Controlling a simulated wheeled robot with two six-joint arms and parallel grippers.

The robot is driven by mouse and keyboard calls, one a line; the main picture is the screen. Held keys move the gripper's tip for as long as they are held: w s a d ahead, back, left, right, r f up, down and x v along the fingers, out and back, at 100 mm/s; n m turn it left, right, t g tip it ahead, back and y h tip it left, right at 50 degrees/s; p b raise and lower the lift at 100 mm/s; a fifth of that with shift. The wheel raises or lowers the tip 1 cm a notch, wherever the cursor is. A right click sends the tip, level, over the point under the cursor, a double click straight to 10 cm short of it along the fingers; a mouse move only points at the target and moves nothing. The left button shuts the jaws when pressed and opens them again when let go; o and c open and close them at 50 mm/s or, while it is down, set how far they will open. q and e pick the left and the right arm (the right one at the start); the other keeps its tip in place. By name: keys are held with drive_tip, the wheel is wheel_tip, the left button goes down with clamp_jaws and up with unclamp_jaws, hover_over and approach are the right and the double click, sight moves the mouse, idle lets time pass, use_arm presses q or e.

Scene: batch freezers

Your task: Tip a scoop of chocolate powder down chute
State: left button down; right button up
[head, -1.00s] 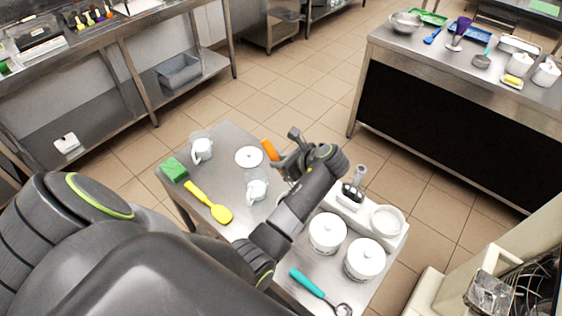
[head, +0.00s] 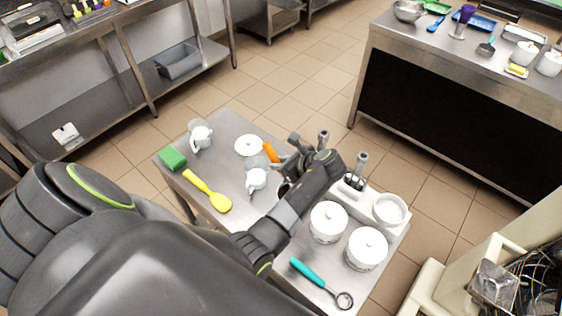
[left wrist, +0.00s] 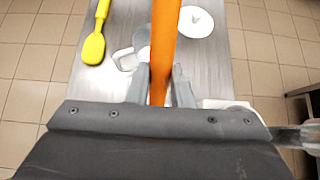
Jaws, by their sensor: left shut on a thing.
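My left gripper (head: 284,164) is shut on an orange handle, with the arm reaching over the metal cart. The orange handle (head: 270,151) sticks out past the fingers toward the white lid. In the left wrist view the orange handle (left wrist: 165,45) stands between the two fingers (left wrist: 161,88). The far end of the held tool is hidden behind the gripper and arm, so I cannot tell if it carries powder. Two white lidded tubs (head: 328,222) (head: 366,249) stand at the cart's right side. I cannot make out a chute. My right gripper is not in view.
The cart (head: 232,130) also holds a green sponge (head: 172,158), yellow spatula (head: 208,191), white jugs (head: 200,136) (head: 257,181), a white lid (head: 248,145), a white bowl (head: 389,210) and a teal-handled tool (head: 308,273). A cream machine (head: 440,286) stands at lower right.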

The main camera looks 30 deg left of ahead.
sight(268, 154)
use_arm(q)
drive_tip(key=shift+f+b, duration=0.9)
drive_tip(key=shift+d+b, duration=0.55)
drive_tip(key=shift+d, duration=0.1)
drive_tip(key=shift+a+r+p, duration=0.15)
drive_tip(key=shift+r+p, duration=0.15)
drive_tip(key=shift+p, duration=0.3)
drive_tip(key=shift+a+f+h+p, duration=0.1)
drive_tip(key=shift+h+p, duration=0.2)
drive_tip(key=a+f+h+p, duration=0.2)
drive_tip(key=p, duration=0.1)
drive_tip(key=shift+w+a+h+p, duration=0.1)
drive_tip(key=shift+a+h+p, duration=0.1)
drive_tip(key=shift+h+p, duration=0.15)
drive_tip(key=shift+w+a+r+g+h, duration=0.1)
drive_tip(key=shift+a+r+g+h, duration=0.15)
drive_tip(key=shift+r, duration=0.25)
drive_tip(key=shift+w+a+r+g+h, duration=0.15)
drive_tip(key=shift+r+h, duration=0.15)
drive_tip(key=shift+r, duration=0.2)
drive_tip(key=shift+s+a+r, duration=0.1)
drive_tip(key=shift+r, duration=0.45)
drive_tip(key=shift+a+r, duration=0.15)
drive_tip(key=shift+r, duration=0.05)
drive_tip(key=a+h, duration=0.1)
drive_tip(key=h, duration=0.2)
drive_tip(key=shift+a+r, duration=0.1)
drive_tip(key=shift+a, duration=0.3)
drive_tip(key=shift+a+h, duration=0.15)
drive_tip(key=shift+h, duration=0.35)
